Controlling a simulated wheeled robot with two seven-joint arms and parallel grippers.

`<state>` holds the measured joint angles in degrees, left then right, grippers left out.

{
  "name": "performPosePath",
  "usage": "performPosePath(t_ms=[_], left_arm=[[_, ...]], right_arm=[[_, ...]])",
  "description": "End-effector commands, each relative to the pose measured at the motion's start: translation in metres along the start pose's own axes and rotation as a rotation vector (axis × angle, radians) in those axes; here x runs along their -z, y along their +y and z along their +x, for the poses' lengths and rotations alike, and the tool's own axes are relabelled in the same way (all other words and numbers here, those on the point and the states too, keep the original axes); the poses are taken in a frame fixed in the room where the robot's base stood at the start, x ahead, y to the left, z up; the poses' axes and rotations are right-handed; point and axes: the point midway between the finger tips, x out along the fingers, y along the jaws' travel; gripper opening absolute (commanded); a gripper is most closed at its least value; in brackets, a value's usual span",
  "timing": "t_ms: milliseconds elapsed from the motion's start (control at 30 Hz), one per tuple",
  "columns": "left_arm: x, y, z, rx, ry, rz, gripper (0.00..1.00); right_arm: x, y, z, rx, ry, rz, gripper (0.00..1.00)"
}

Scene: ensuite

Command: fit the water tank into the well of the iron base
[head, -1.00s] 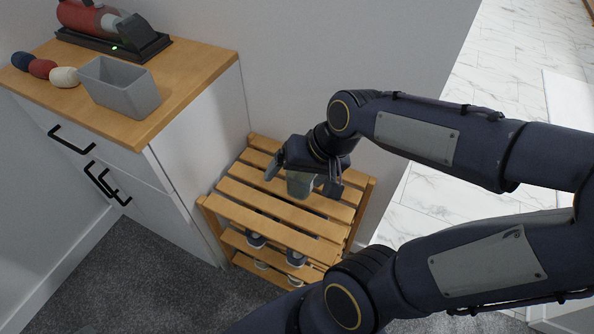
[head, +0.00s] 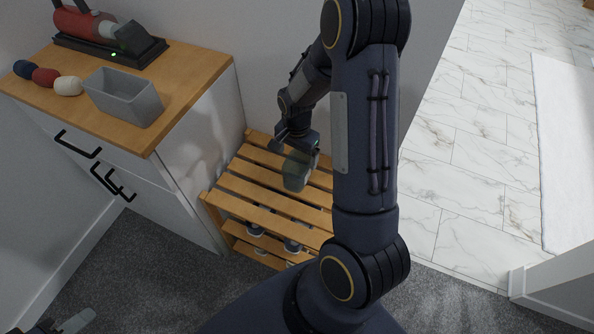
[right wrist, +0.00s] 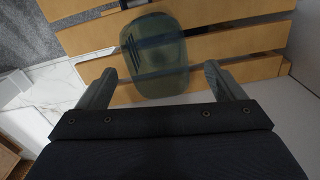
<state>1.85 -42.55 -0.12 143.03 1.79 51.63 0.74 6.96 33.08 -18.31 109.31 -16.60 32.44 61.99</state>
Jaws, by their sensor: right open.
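The water tank (head: 297,170) is a translucent grey-green container on the slatted wooden rack. In the right wrist view the tank (right wrist: 157,55) shows dark marks on its side and lies between and beyond my fingertips. My right gripper (head: 294,145) is open above the rack, close to the tank and not closed on it. The iron base (head: 72,44) is a dark stand with a small green light on the cabinet top, carrying a red iron (head: 85,24). I cannot make out its well clearly. Only part of my left gripper (head: 62,323) shows at the bottom left edge.
A grey open bin (head: 124,98) stands on the cabinet top (head: 185,85), beside blue, red and white rolled items (head: 43,76). Shoes (head: 255,229) sit on the rack's (head: 262,190) lower shelf. A wall rises behind. My right arm hides the rack's right side.

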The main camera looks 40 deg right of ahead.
Motion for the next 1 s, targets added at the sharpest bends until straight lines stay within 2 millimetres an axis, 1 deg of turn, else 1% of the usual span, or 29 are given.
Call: performPosePath(t_ms=[33,167,300,400,533,733,767,1000], left_arm=[[-0.001,-0.001,0.002,0.0,0.0,0.0,0.36],[-0.001,-0.001,0.003,0.0,0.0,0.0,0.36],[-0.002,-0.002,0.004,0.0,0.0,0.0,0.36],[-0.003,-0.002,0.005,0.0,0.0,0.0,0.36],[-0.003,-0.002,0.005,0.0,0.0,0.0,0.36],[-0.003,-0.002,0.005,0.0,0.0,0.0,0.36],[-0.003,-0.002,0.005,0.0,0.0,0.0,0.36],[-0.003,-0.002,0.005,0.0,0.0,0.0,0.36]], right_arm=[[0.0,0.001,0.008,-0.002,-0.002,0.0,0.89],[-0.002,0.002,0.022,-0.002,-0.003,-0.001,0.89],[-0.004,0.004,0.044,-0.002,-0.004,-0.001,0.89],[-0.004,0.004,0.057,-0.001,-0.003,-0.002,0.89],[-0.004,0.003,0.064,0.0,-0.002,-0.002,0.89],[-0.003,0.003,0.064,0.001,-0.001,-0.002,0.89],[-0.003,0.003,0.064,0.001,-0.001,-0.002,0.86],[-0.003,0.003,0.064,0.001,-0.001,-0.002,0.55]])
